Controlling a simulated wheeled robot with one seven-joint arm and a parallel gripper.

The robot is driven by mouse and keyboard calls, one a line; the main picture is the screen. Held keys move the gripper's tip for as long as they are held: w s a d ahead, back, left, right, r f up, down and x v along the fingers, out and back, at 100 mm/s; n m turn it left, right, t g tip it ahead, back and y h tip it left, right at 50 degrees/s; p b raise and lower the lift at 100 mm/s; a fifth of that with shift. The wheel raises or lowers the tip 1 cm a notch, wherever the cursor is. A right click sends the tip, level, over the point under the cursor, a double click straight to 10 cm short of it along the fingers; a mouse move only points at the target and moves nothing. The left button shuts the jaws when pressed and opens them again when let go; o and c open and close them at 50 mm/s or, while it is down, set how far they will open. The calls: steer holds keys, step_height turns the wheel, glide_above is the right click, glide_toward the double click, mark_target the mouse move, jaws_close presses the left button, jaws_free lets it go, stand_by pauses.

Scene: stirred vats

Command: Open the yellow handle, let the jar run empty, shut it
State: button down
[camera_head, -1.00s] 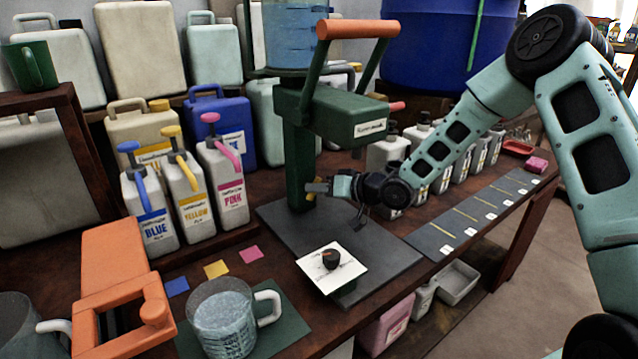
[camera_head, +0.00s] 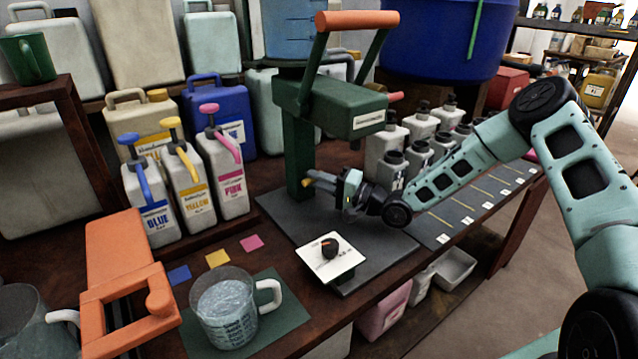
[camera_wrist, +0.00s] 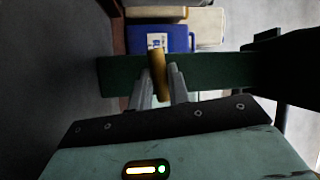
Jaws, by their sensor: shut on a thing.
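The yellow handle (camera_head: 307,182) is a short bar low on the green post (camera_head: 298,150) of a stand. In the wrist view the yellow handle (camera_wrist: 157,72) stands between my two grey fingers, against the green post. My gripper (camera_head: 318,181) is shut on it, and the fingers also show in the wrist view (camera_wrist: 161,88). The blue-tinted clear jar (camera_head: 295,32) sits on top of the stand with liquid in it. Its upper part is cut off by the picture edge. The stand has an orange-gripped lever (camera_head: 357,20). No stream of liquid is visible.
A measuring jug (camera_head: 226,318) with clear liquid stands on a green mat at the front. Blue, yellow and pink pump bottles (camera_head: 188,190) stand left. Several grey bottles (camera_head: 392,172) stand behind my arm.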

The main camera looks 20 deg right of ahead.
steer(key=shift+f+m+t+b, duration=0.1)
steer(key=shift+m+t+b, duration=0.2)
steer(key=shift+m+t, duration=0.45)
steer(key=shift+m, duration=0.35)
steer(key=c, duration=1.3)
jaws_free()
steer(key=shift+c, duration=0.2)
